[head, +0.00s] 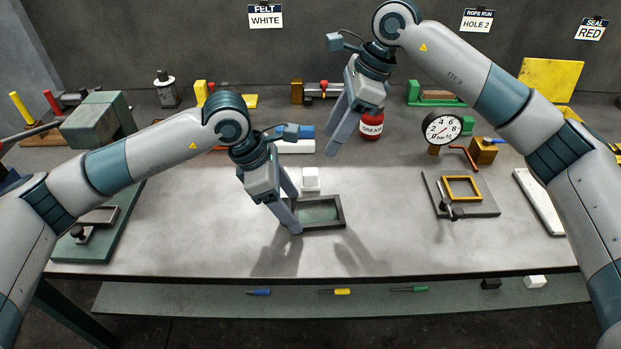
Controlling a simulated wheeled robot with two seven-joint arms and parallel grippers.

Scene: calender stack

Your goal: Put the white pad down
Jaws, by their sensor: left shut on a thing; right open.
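A small white block (311,176), the white pad as far as I can tell, stands upright just behind a dark-rimmed tray (343,212) with a greenish floor, near the middle of the bench. My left gripper (297,213) is over the tray's left end, one finger at its back side and one at its front corner. It appears shut on the tray, though the grip is partly hidden by the fingers. The white block is beyond the far finger, not between the fingers. My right gripper (346,127) is open and empty, above and behind the block.
A white bar (297,147) with a blue piece lies behind the block. A red grease can (372,127) and a dial gauge (442,127) stand at the back right. A yellow frame (462,179) lies on a grey plate. The bench front is clear. Another white block (535,281) sits on the lower shelf.

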